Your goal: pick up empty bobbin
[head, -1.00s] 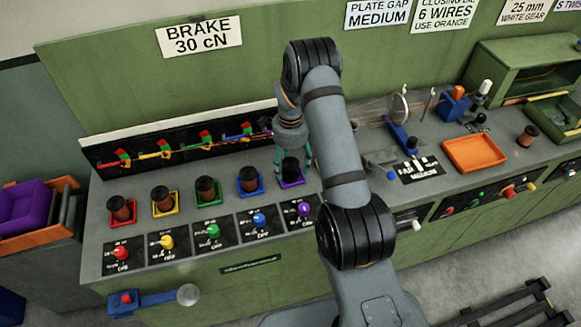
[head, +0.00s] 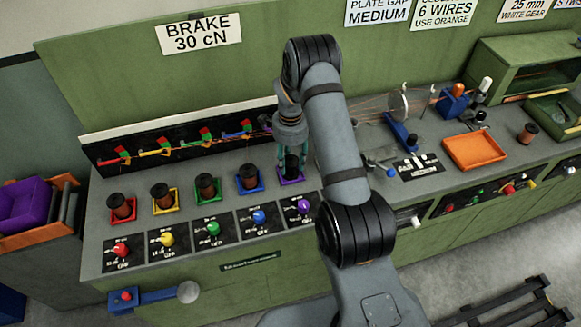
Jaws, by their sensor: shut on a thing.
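The empty bobbin (head: 291,164) is black, with no copper-coloured winding showing. It stands upright at the purple square holder (head: 290,181), the rightmost of a row on the bench. My gripper (head: 291,158) comes down from above, its teal fingers on either side of the bobbin, shut on it. I cannot tell whether the bobbin's base is clear of the holder. My arm covers the bench just to the right.
Copper-wound bobbins stand in the red (head: 122,219), yellow (head: 178,200), green (head: 207,200) and blue (head: 264,186) holders to the left. Coloured knobs line the front. An orange tray (head: 474,150) lies to the right. A guide rack (head: 170,146) stands behind.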

